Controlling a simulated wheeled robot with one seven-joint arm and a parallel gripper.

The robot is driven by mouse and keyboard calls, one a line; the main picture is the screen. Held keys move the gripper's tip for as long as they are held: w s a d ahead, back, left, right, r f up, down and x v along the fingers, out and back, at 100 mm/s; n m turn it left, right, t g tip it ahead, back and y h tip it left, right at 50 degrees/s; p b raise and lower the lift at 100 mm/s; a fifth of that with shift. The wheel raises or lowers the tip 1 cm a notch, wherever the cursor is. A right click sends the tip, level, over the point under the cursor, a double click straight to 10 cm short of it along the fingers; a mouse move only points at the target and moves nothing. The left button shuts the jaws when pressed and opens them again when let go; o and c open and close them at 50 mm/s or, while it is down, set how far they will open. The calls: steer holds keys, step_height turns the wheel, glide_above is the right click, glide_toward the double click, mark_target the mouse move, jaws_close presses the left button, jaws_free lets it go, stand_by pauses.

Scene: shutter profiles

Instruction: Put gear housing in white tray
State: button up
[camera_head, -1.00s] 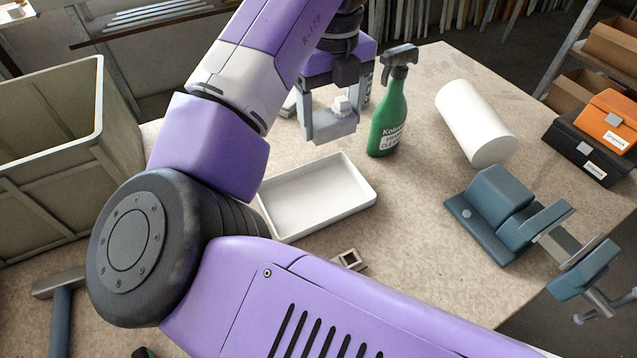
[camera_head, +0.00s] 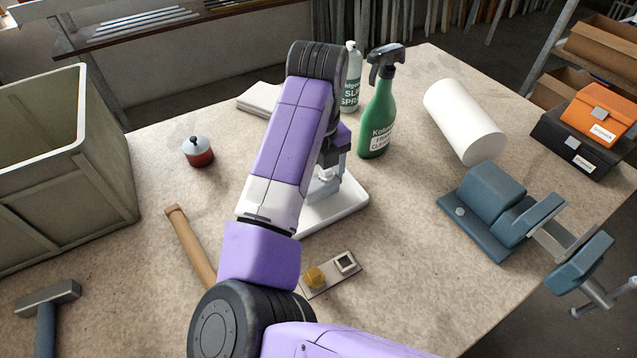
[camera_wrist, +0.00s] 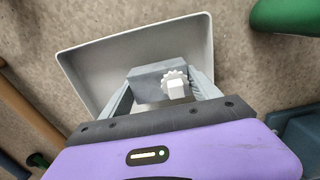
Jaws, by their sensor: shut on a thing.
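The white tray (camera_head: 345,205) lies on the workbench, partly hidden behind my arm. It fills the upper middle of the wrist view (camera_wrist: 195,32). My gripper (camera_head: 326,184) is low over the tray, pointing down. In the wrist view my gripper (camera_wrist: 160,90) is shut on the gear housing, a grey block (camera_wrist: 150,74) with a white toothed gear and hub (camera_wrist: 177,84) on it. The housing appears within the tray's outline; I cannot tell if it touches the tray floor. In the head view the housing is mostly hidden by my arm.
A green spray bottle (camera_head: 380,115) stands behind the tray, near a pale bottle (camera_head: 350,75). A white roll (camera_head: 463,120) and blue vise (camera_head: 500,205) are at right. A red pot (camera_head: 198,152) is left.

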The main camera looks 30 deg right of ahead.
mark_target(319, 182)
steer(key=shift+f, duration=0.4)
steer(key=shift+f, duration=0.15)
steer(key=o, duration=2)
step_height(319, 182, up, 12)
steer(key=shift+p, duration=0.35)
steer(key=shift+s, duration=0.15)
